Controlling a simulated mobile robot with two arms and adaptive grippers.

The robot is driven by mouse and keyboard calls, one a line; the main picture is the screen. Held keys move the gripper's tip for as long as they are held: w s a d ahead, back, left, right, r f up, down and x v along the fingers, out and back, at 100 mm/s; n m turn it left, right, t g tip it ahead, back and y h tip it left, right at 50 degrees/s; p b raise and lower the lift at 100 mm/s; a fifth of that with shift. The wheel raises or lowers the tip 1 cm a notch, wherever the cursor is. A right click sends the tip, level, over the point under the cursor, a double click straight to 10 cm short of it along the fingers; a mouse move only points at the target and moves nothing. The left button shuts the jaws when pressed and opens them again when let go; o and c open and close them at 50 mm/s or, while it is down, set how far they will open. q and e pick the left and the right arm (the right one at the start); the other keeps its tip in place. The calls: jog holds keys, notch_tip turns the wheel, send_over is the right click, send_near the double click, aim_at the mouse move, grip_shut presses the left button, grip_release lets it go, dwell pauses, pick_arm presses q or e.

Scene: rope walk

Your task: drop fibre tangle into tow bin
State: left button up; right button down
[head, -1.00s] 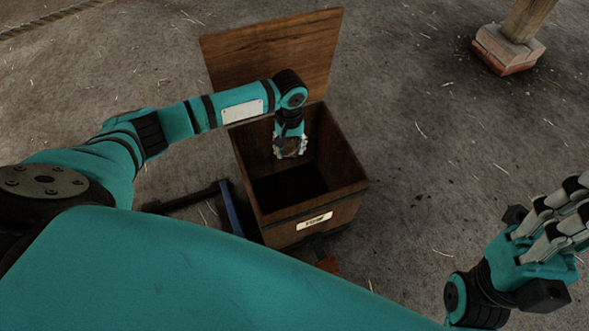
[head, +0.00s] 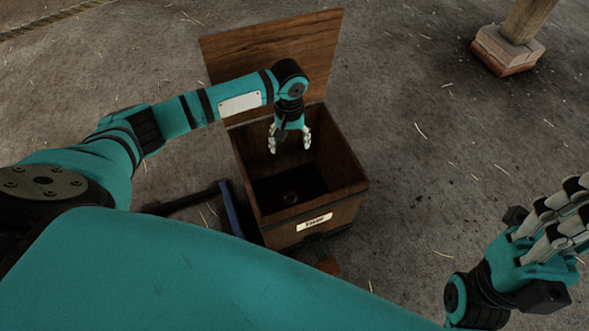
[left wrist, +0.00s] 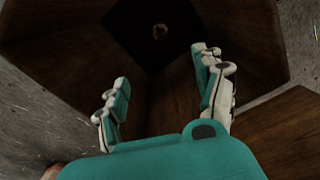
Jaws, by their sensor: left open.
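The tow bin (head: 344,207) is an open wooden box with a label on its front and its lid tilted up behind. The fibre tangle (head: 291,197) is a small brownish lump inside the bin, low down in the dark. It also shows in the left wrist view (left wrist: 160,31), small and dim. My left gripper (head: 290,147) points down over the bin's opening, fingers spread and empty, well above the tangle. My right gripper (head: 566,213) is at the right edge, away from the bin, its fingers partly cut off by the frame.
A blue-and-dark frame part (head: 231,208) lies beside the bin's left side. A wooden post on a brick-edged base (head: 507,50) stands at the back right. A rope (head: 45,20) lies at the top left. The floor right of the bin is clear apart from straw.

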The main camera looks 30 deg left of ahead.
pick_arm(q)
notch_tip(320, 180, up, 9)
dwell(0.7)
